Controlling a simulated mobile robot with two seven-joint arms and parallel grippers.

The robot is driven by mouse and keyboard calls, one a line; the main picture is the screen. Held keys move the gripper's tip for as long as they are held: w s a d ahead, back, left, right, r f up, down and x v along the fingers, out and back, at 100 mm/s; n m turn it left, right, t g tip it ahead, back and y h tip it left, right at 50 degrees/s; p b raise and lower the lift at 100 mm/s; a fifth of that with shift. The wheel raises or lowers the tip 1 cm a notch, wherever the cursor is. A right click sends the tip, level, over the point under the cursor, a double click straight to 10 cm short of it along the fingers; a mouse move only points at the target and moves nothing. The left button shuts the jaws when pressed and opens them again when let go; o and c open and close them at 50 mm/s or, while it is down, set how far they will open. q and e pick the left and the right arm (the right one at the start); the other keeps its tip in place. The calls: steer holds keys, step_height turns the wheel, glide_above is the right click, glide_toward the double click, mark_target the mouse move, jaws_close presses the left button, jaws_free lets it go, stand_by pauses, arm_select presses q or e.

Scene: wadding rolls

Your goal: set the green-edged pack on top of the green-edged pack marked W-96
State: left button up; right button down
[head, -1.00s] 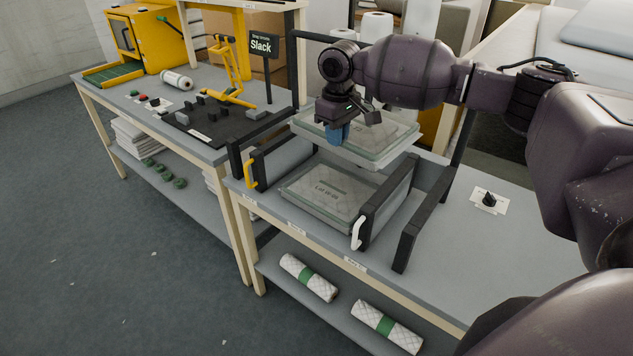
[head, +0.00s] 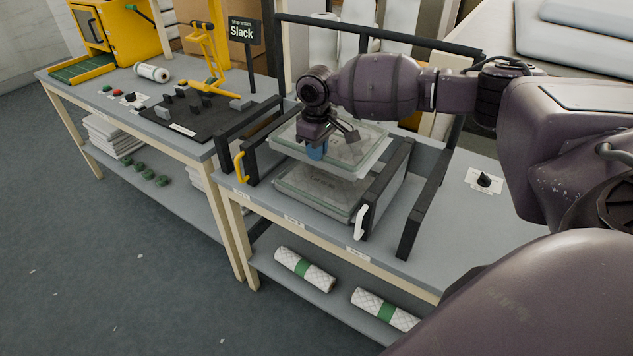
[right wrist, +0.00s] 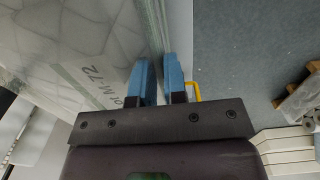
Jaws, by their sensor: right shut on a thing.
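My right gripper (head: 317,151) is shut on the near edge of a clear-wrapped pack with a green edge (head: 362,150). In the right wrist view the gripper's blue fingers (right wrist: 162,84) pinch this pack (right wrist: 85,50), whose printing ends in "M-72". The held pack is roughly level, just above another wrapped pack (head: 312,196). The lower pack lies flat on the table between dark side rails. Its marking is too small to read, and the held pack hides its far part. I cannot tell whether the two packs touch. My left gripper is not in view.
Dark rails with a yellow handle (head: 239,168) and a white handle (head: 361,222) flank the packs. A black knob (head: 484,180) stands on the table to the right. A "Slack" sign (head: 244,30) stands behind left. White rolls with green bands (head: 304,269) lie on the lower shelf.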

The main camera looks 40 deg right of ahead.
mark_target(317, 167)
step_height(317, 167, down, 3)
steer(key=shift+f, duration=0.85)
step_height(317, 167, down, 5)
steer(key=shift+r+b, duration=0.1)
steer(key=shift+b, duration=0.55)
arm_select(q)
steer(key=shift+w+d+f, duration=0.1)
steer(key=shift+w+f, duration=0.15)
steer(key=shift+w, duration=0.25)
arm_select(e)
steer(key=shift+f, duration=0.3)
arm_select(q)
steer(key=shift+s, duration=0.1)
arm_select(e)
steer(key=shift+f, duration=0.4)
steer(key=shift+f, duration=0.1)
